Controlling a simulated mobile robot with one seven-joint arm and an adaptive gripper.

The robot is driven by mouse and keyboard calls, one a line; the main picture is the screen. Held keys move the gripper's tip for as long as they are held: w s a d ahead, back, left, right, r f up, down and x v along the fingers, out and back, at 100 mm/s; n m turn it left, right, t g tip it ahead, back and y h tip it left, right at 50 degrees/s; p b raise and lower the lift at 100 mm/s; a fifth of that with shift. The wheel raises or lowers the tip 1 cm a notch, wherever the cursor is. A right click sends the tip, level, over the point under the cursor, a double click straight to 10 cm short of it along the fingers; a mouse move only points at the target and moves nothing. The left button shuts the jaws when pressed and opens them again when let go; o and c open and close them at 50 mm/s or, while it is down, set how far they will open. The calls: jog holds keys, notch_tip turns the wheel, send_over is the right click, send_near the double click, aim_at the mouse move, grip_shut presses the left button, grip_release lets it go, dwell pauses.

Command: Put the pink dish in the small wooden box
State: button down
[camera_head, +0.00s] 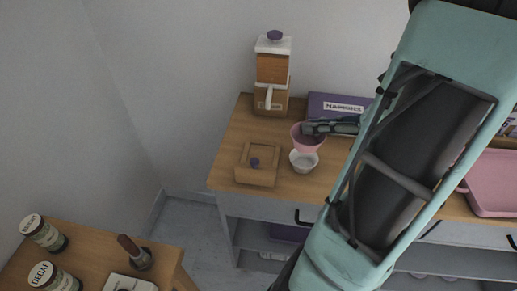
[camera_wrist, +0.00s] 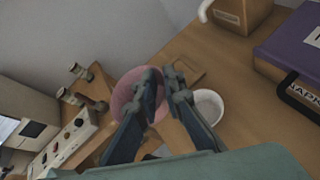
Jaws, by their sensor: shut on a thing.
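The pink dish (camera_head: 306,144) is a small round bowl, held tilted at the fingertips of my gripper (camera_head: 309,128) over the wooden counter. In the wrist view the pink dish (camera_wrist: 124,92) sits at my gripper (camera_wrist: 162,75), whose fingers are shut on its rim and cover part of it. The small wooden box (camera_head: 245,177), square with a purple knob on it, stands on the counter to the left of the dish. In the wrist view a wooden edge (camera_wrist: 192,77), perhaps of this box, shows behind the fingers; most is hidden.
A small white bowl (camera_head: 303,163) stands just below the dish in the picture, right of the box. A wooden grinder (camera_head: 272,72) and a purple napkin box (camera_head: 330,103) stand behind. A pink tray (camera_head: 495,185) is at the right. Bare counter (camera_head: 238,132) lies behind the box.

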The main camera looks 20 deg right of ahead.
jog(key=w+d+x, duration=0.1)
jog(key=x, duration=0.8)
jog(key=b, duration=0.2)
send_over(268, 148)
jog(key=f, duration=0.4)
jog(key=shift+s+d+f, duration=0.1)
jog(key=shift+s+f, duration=0.3)
jog(key=shift+w+f, duration=0.15)
jog(key=shift+f, duration=0.05)
jog(key=shift+w+f+b, duration=0.2)
jog(key=shift+f+b, duration=0.1)
jog(key=shift+f, duration=1.45)
jog(key=shift+f, duration=0.1)
jog(key=c, duration=2)
grip_release()
